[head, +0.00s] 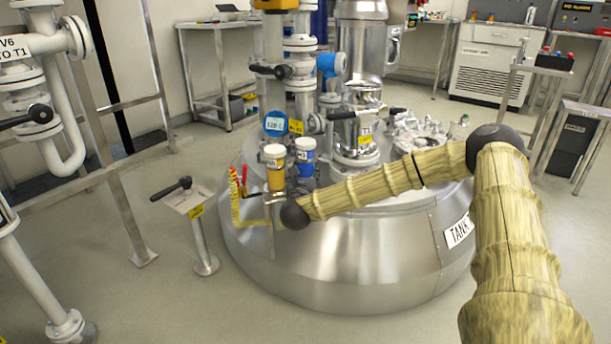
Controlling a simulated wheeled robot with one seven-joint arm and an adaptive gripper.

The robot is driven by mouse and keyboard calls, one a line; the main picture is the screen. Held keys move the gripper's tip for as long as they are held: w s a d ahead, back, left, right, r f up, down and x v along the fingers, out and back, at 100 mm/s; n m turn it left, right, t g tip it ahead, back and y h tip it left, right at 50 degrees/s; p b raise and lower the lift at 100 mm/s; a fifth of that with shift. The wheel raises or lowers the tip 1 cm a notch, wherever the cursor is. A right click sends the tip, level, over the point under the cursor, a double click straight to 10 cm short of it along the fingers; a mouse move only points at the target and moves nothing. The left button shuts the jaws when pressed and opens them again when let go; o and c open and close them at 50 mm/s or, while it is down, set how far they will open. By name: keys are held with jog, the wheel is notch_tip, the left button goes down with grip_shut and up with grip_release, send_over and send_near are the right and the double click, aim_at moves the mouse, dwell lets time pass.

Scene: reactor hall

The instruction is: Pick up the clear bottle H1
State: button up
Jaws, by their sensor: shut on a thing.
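My arm reaches in from the right across the tank top to a dark wrist joint. My gripper (277,196) is small and partly hidden beyond that joint, just below an amber bottle (276,177). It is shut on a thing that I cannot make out. The amber bottle has a white cap and stands close above the gripper; I cannot tell if they touch. A blue bottle (305,160) with a white cap stands just right of it. I cannot pick out a clear bottle or read an H1 label.
The steel tank (330,270) fills the middle, with valves and pipes (303,80) behind the bottles. A yellow and red rack (240,200) is left of the gripper. A lever post (200,235) and a railing (125,200) stand further left. The front floor is clear.

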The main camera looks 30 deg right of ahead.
notch_tip(320, 180, up, 17)
jog(key=p, duration=0.5)
send_over(305, 141)
jog(key=shift+r, duration=0.1)
jog(key=shift+r, duration=0.1)
